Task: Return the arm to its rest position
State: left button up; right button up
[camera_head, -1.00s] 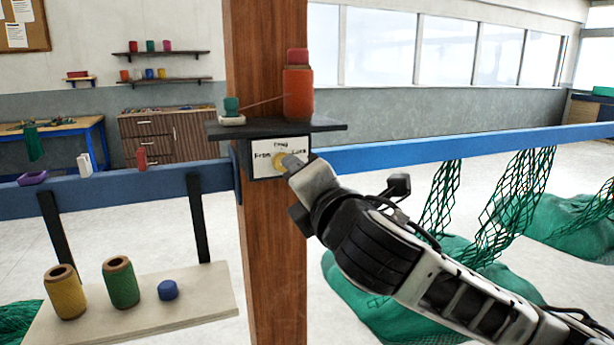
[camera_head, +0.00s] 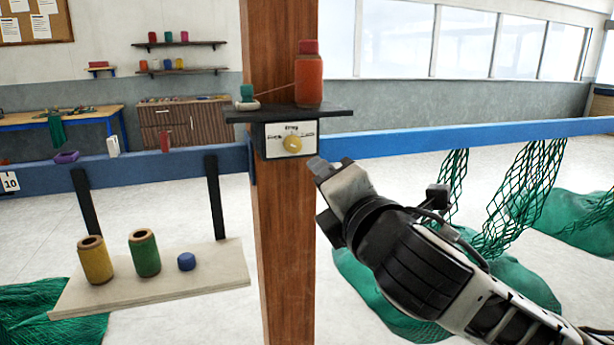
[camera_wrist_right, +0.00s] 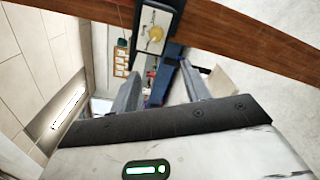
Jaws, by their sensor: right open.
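My right arm comes in from the lower right in the head view. Its gripper (camera_head: 322,170) is just right of the wooden post, below and right of the yellow dial (camera_head: 292,144) on the white-faced box, and apart from it. In the right wrist view the two fingers of my right gripper (camera_wrist_right: 162,92) are spread with nothing between them. The yellow dial also shows there beyond the fingers (camera_wrist_right: 155,33). My left gripper is not in view.
The wooden post (camera_head: 284,230) stands close by. A blue rail (camera_head: 450,136) crosses behind. Green nets (camera_head: 520,200) hang at right. A pale board (camera_head: 215,270) carries spools at lower left.

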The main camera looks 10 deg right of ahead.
notch_tip(320, 180, down, 23)
jog(key=s+a+m+g+y, duration=0.2)
jog(key=m+g, duration=0.2)
jog(key=m, duration=0.6)
jog(key=s+d+f+m+g+h, duration=0.1)
jog(key=s+d+f+m, duration=0.1)
jog(key=s+f+m, duration=0.4)
jog(key=s+d+f+m+g, duration=0.2)
jog(key=s+f+m, duration=0.4)
jog(key=s+f, duration=0.6)
notch_tip(320, 180, down, 5)
jog(key=shift+d+f+m+g+h, duration=0.1)
jog(key=shift+d+m+g+h, duration=0.25)
jog(key=shift+d, duration=0.5)
